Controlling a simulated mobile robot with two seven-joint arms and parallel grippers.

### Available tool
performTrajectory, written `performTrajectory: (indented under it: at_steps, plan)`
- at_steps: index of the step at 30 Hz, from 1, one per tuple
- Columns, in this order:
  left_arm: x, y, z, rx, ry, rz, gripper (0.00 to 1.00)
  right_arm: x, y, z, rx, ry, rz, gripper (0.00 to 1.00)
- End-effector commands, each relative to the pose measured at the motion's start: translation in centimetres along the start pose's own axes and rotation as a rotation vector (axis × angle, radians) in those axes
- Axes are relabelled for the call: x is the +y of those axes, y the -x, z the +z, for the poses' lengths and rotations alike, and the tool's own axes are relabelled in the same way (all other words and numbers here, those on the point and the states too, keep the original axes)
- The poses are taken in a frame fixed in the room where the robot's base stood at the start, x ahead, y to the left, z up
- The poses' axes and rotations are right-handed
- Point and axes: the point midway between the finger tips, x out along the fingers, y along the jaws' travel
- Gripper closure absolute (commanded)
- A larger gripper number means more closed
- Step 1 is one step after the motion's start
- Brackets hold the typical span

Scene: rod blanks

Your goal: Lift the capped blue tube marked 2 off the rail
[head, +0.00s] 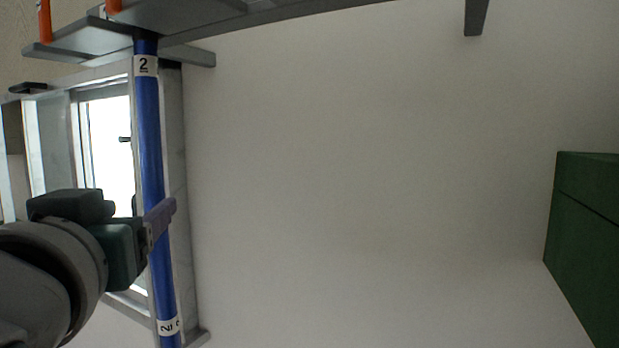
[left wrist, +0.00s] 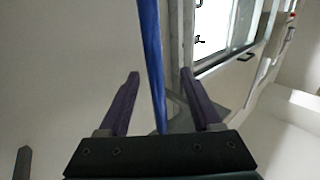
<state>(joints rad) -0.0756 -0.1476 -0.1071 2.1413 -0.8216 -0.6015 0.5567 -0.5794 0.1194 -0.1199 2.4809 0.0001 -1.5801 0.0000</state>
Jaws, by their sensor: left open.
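The blue tube (head: 151,140) hangs nearly upright at the left of the head view, with white labels marked 2 near its top and bottom. Its darker top end meets the grey rail (head: 190,15) at the upper left; I cannot make out the cap clearly. My left gripper (head: 163,216) is open at the lower half of the tube. In the left wrist view, the tube (left wrist: 152,60) runs between the two spread purple fingers (left wrist: 160,75), with gaps on both sides. My right gripper is not in view.
Two orange pieces (head: 44,22) show at the rail's left end. A bright framed window (head: 105,140) is behind the tube. A dark green block (head: 588,215) is at the right edge. The pale area between is clear.

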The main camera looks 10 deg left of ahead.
Motion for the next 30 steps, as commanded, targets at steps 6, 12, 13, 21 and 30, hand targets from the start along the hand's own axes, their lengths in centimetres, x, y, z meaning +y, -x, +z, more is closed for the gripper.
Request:
performTrajectory:
  at_steps: [6,12,13,21,30]
  plan:
    - [0.5,-2.1,-0.2,-0.002,-0.002,0.000,0.35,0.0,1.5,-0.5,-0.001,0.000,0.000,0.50]
    - [0.7,-4.5,0.0,-0.001,-0.002,-0.001,0.35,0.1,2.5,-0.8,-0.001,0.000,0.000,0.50]
    - [0.7,-4.8,0.1,-0.001,-0.002,0.000,0.35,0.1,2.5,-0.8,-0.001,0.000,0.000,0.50]
    - [0.7,-5.3,0.3,-0.001,0.000,-0.001,0.35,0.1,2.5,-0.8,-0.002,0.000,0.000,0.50]
    - [0.7,-5.3,0.3,-0.002,0.000,-0.001,0.63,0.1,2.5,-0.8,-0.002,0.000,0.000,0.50]
